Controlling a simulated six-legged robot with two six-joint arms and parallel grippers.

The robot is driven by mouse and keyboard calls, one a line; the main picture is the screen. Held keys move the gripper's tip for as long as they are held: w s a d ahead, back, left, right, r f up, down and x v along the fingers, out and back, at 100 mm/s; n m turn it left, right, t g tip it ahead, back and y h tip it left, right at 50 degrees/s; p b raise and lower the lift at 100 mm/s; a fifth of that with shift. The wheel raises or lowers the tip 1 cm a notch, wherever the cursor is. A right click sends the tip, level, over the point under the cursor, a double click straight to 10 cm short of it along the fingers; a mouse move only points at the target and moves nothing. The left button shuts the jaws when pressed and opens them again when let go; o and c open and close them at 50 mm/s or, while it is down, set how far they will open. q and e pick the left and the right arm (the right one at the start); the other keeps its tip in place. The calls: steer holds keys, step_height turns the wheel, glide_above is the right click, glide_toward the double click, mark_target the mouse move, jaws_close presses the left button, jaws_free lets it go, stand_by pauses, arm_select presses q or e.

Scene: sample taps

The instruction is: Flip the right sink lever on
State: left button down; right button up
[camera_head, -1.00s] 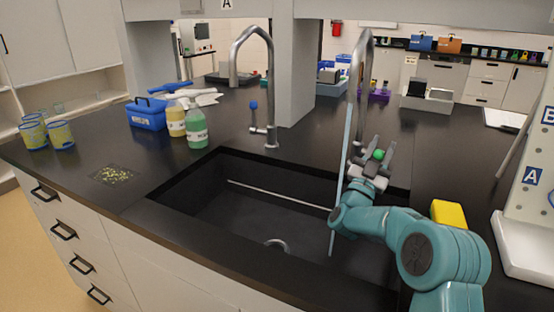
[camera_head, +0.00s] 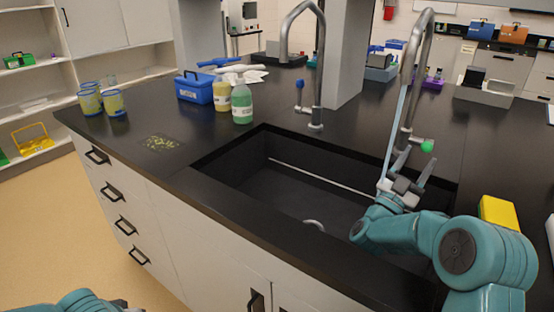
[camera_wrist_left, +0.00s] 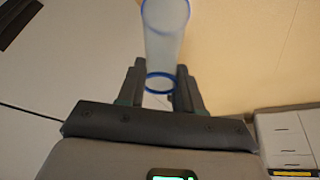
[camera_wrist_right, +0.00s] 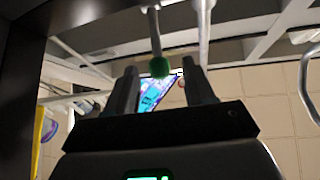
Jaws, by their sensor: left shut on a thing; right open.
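The right tap (camera_head: 421,60) stands behind the sink (camera_head: 290,180). Its lever has a green knob (camera_head: 427,146). A pale blue straight column (camera_head: 394,130), which looks like running water, goes from its spout towards the sink. My right gripper (camera_head: 416,166) is open just in front of and below the knob. In the right wrist view the green knob (camera_wrist_right: 159,67) shows near the fingertips, between the open fingers, not gripped. In the left wrist view my left gripper (camera_wrist_left: 161,78) is shut on a clear blue-rimmed cup (camera_wrist_left: 166,38). Only part of my left arm shows in the head view.
The left tap (camera_head: 318,60) has a lever with a blue knob (camera_head: 299,84). Bottles (camera_head: 242,104), a blue box (camera_head: 195,88) and several cups (camera_head: 112,102) stand on the left counter. A yellow block (camera_head: 498,215) lies right of my right arm. The counter's front left is mostly clear.

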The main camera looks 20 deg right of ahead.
steer(key=v, duration=0.4)
steer(key=shift+s+a+f, duration=0.1)
steer(key=shift+a+f, duration=0.05)
steer(key=shift+a, duration=0.05)
stand_by(0.3)
